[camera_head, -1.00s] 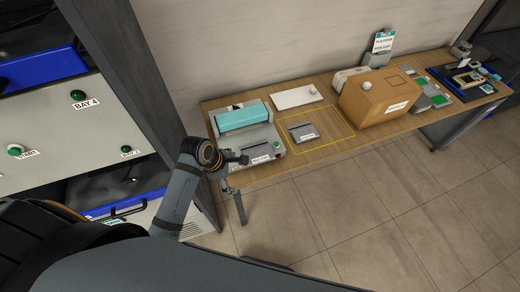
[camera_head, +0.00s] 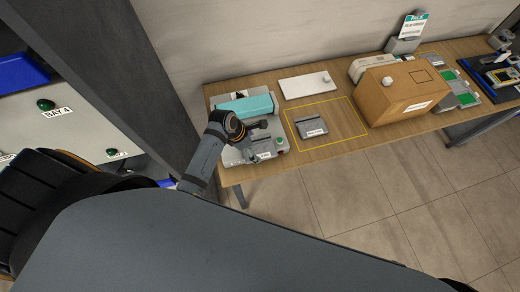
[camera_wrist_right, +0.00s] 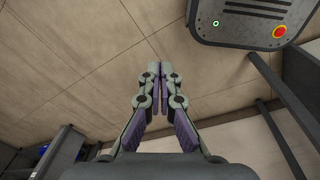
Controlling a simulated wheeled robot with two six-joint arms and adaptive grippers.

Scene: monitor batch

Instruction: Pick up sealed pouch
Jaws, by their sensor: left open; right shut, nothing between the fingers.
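A small flat grey item with a white label (camera_head: 311,127), which looks like the pouch, lies inside a yellow outline on the wooden bench. I cannot read its label or see a seal. My right gripper (camera_wrist_right: 158,68) is shut and empty, seen only in the right wrist view over the tiled floor.
A cardboard box (camera_head: 392,98) stands right of the yellow outline on the bench (camera_head: 345,125). A white panel (camera_head: 305,86) lies behind the outline. Green-and-grey trays (camera_head: 458,92) are farther right. A dark post (camera_head: 120,75) rises at the left. The outline's right half is clear.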

